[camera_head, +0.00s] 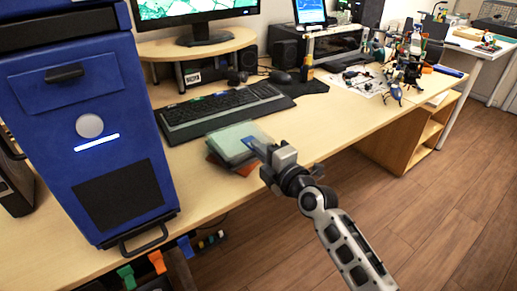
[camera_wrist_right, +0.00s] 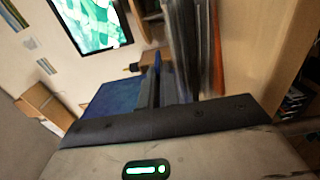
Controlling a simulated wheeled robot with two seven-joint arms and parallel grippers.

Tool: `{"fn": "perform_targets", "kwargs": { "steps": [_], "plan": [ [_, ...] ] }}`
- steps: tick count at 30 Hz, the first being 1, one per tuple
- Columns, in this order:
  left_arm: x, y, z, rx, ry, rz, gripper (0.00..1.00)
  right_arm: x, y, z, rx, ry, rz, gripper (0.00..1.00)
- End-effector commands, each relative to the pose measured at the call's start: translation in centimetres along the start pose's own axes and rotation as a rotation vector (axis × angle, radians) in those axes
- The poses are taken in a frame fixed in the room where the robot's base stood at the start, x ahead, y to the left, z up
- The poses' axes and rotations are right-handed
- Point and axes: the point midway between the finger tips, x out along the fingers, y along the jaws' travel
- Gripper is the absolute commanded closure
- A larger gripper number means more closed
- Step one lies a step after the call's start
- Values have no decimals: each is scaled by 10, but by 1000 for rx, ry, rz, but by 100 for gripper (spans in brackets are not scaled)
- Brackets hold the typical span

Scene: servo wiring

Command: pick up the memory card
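A small blue flat piece (camera_head: 249,143), apparently the memory card, shows at the tip of my right gripper (camera_head: 262,148) in the head view, over a stack of thin cases (camera_head: 232,148). In the right wrist view a blue surface (camera_wrist_right: 112,95) lies beside a dark finger, and the case stack (camera_wrist_right: 183,45) stands edge-on close by. I cannot tell whether the fingers are apart or shut on the blue piece. My left gripper is not in view.
A blue computer tower (camera_head: 90,130) stands at the left of the desk (camera_head: 330,118). A keyboard (camera_head: 220,112) lies behind the cases, with a monitor stand (camera_head: 200,47) beyond. A mouse (camera_head: 281,76) and small bottle (camera_head: 306,68) are farther back. Desk right of the cases is clear.

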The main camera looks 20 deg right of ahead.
Motion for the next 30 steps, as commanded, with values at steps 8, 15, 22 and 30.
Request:
{"fn": "perform_targets", "kwargs": {
  "steps": [8, 15, 22, 30],
  "plan": [
    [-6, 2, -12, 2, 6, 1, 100, 0, 12, 0, 0, 0, 1, 100],
    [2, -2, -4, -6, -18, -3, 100, -5, 16, 1, -2, -1, -1, 100],
    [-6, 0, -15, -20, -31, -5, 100, -39, 29, 0, -3, 0, -3, 100],
    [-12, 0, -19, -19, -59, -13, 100, -77, 42, 0, -4, 0, -2, 100]
  ]
}}
